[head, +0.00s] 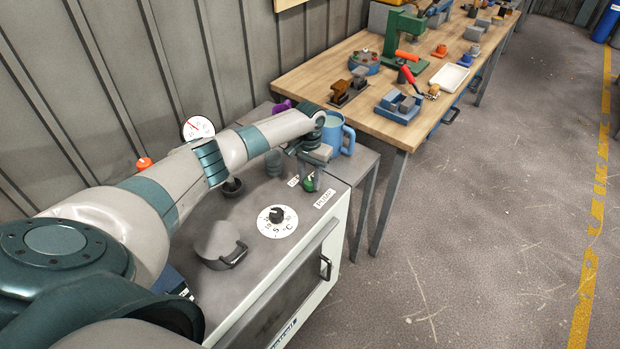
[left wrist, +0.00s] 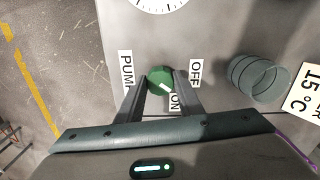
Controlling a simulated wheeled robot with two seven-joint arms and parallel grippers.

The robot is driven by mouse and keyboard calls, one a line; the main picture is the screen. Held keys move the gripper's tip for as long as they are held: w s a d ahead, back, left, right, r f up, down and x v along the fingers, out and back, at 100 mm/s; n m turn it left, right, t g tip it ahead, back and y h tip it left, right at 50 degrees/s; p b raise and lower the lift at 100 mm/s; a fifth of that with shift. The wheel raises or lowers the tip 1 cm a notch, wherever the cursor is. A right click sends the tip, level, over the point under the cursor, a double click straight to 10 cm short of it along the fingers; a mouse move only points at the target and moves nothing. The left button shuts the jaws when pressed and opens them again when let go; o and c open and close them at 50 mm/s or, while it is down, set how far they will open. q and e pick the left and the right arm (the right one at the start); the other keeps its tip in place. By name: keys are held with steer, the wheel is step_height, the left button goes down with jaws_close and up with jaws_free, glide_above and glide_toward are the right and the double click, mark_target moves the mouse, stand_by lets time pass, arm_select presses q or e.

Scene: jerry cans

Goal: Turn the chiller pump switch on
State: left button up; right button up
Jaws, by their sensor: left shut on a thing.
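The pump switch is a green round knob (left wrist: 160,79) on the grey chiller top (head: 205,290), beside a PUMP label (left wrist: 126,72). In the head view the knob (head: 309,184) is partly covered by my left gripper (head: 311,178). In the left wrist view both fingers of that gripper (left wrist: 160,90) stand on either side of the knob and are shut on it. The white mark on the knob points toward the ON label (left wrist: 175,101), away from the OFF label (left wrist: 194,72). My right gripper is not in view.
A temperature dial (head: 277,221) and a handled round lid (head: 220,243) are on the chiller top. A blue mug (head: 336,132) and a glass-like cylinder (left wrist: 258,79) are close to the gripper. A wooden workbench (head: 330,75) with tools stands behind. The floor at right is clear.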

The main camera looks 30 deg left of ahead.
mark_target(310, 181)
arm_select(q)
steer(key=shift+m, duration=2.3)
steer(key=shift+a, duration=0.1)
steer(key=o, duration=1.1)
steer(key=shift+c, duration=0.2)
steer(key=shift+r, duration=0.15)
step_height(310, 181, up, 17)
steer(key=b, duration=0.4)
steer(key=shift+r+b, duration=0.15)
steer(key=shift+b, duration=0.2)
